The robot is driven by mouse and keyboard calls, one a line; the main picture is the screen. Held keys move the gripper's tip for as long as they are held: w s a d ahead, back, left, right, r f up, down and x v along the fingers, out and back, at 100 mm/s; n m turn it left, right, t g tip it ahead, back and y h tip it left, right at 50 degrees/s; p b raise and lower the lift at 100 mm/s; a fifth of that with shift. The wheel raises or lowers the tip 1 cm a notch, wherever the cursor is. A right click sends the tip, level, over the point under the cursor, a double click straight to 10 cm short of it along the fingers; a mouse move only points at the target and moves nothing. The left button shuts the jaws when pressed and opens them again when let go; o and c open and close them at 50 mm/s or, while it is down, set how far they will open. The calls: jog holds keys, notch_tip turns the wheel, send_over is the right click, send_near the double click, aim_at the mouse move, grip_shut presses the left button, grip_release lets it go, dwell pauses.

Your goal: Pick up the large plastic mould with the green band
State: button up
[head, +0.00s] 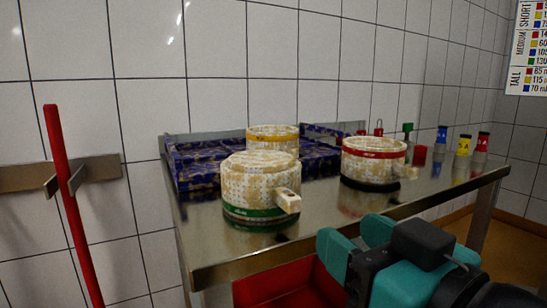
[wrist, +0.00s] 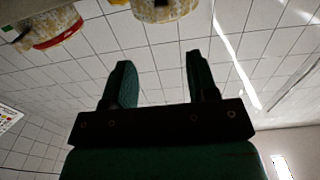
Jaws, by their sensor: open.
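The large mould with the green band (head: 255,178) stands upright on the steel table, near its front edge left of centre in the head view. It is cream and speckled, with the green band low on its side and a pale block-like handle at lower right. My gripper (head: 348,233) is in front of the table, right of and nearer than this mould, apart from it. In the wrist view my gripper (wrist: 158,68) is open, with nothing between its fingers. A mould (wrist: 165,8) is cut off at the top there; its band colour cannot be told.
A red-banded mould (head: 373,162) stands to the right on the steel table (head: 330,212); it shows in the wrist view (wrist: 58,28). A yellow-banded mould (head: 272,135) is behind, by a blue crate (head: 193,165). Small coloured-topped items stand far right. A red bin (head: 285,285) is below.

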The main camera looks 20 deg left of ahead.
aim_at(296, 199)
jog(key=p+x, duration=0.4)
jog(key=x, duration=0.4)
jog(key=shift+a+p, duration=0.2)
jog(key=shift+p, duration=0.2)
jog(key=p+x, duration=0.1)
jog(key=x, duration=0.4)
jog(key=shift+a+r+p, duration=0.1)
jog(key=shift+a+p, duration=0.05)
jog(key=shift+p, duration=0.25)
grip_shut()
